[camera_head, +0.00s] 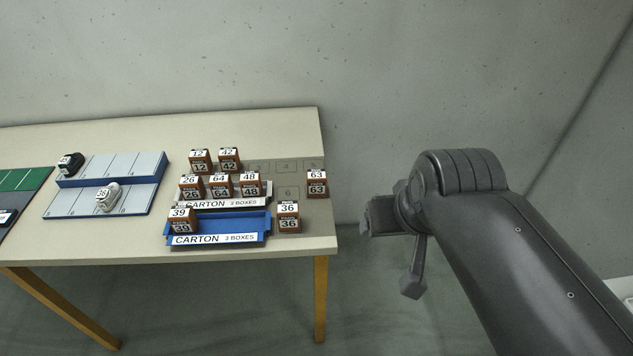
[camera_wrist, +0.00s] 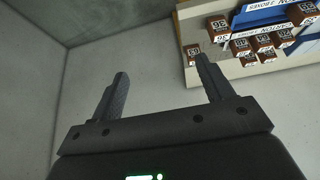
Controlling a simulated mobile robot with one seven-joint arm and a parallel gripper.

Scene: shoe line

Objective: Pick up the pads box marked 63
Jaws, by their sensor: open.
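The pads box marked 63 (camera_head: 317,184) is a small brown box with white number labels. It stands alone near the right edge of the table (camera_head: 110,243). In the wrist view a small brown box at the table's edge (camera_wrist: 192,53), beside the right finger, appears to be the same one; its number is too small to read. My gripper (camera_head: 392,250) is off the table to the right, apart from the box. In the wrist view my gripper (camera_wrist: 162,80) is open, with nothing between its fingers.
Box 36 (camera_head: 289,217) stands just in front and left of box 63. A blue carton (camera_head: 218,226) holds box 39 (camera_head: 182,220); several other boxes stand behind it. A grey-blue rack (camera_head: 127,197) with shoes is further left. The floor right of the table is clear.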

